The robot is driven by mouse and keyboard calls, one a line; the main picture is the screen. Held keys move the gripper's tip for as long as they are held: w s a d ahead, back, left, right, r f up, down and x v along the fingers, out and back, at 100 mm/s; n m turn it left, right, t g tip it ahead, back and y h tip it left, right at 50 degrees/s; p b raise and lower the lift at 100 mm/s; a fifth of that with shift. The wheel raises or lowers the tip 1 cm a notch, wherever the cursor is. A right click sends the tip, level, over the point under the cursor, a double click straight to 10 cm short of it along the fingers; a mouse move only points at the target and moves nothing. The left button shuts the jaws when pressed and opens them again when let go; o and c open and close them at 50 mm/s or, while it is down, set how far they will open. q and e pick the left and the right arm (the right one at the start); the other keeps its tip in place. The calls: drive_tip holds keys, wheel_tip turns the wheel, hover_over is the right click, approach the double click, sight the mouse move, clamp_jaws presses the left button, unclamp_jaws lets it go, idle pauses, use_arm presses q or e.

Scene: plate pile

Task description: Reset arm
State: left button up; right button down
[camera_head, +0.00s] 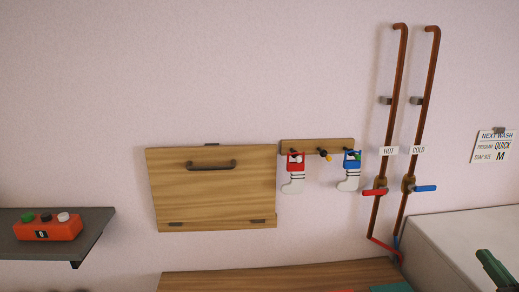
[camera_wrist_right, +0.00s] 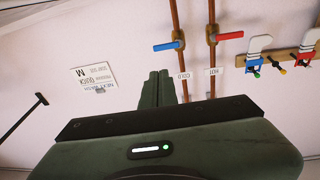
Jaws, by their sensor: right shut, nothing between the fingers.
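My right gripper (camera_head: 492,265) shows as a dark green piece at the lower right edge of the head view, in front of the white box-like surface. In the right wrist view its two green fingers (camera_wrist_right: 158,86) are together, with nothing between them. They are in front of the pale wall, between the sign and the pipes in that picture. My left gripper is not in view.
Copper pipes (camera_head: 390,110) with a red valve handle (camera_head: 375,191) and a blue one (camera_head: 425,188) run up the wall. A peg rail (camera_head: 318,147) holds two socks. A wooden flap (camera_head: 212,190), grey shelf (camera_head: 75,235), orange button box (camera_head: 50,229) and sign (camera_head: 493,146) are also there.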

drive_tip(key=s+a+f+g+h, duration=0.1)
drive_tip(key=s+a+f+g, duration=0.4)
drive_tip(key=a+f, duration=0.5)
drive_tip(key=s+a+f+g+h, duration=0.1)
drive_tip(key=s+a+f+g, duration=0.5)
drive_tip(key=f, duration=0.6)
drive_tip(key=s+a+f+n+g+y, duration=0.25)
drive_tip(key=s+a+g, duration=0.25)
drive_tip(key=s+a, duration=1.1)
wheel_tip(320, 180, down, 30)
drive_tip(key=s+g+b, duration=0.2)
drive_tip(key=s, duration=0.1)
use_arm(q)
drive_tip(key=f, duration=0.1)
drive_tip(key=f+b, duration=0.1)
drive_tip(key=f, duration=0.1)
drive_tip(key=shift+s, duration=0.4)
use_arm(e)
drive_tip(key=s+d+f+g, duration=0.1)
drive_tip(key=s+d+f, duration=0.1)
drive_tip(key=s+f, duration=1.3)
drive_tip(key=shift+s+d+f, duration=0.35)
drive_tip(key=shift+s, duration=0.1)
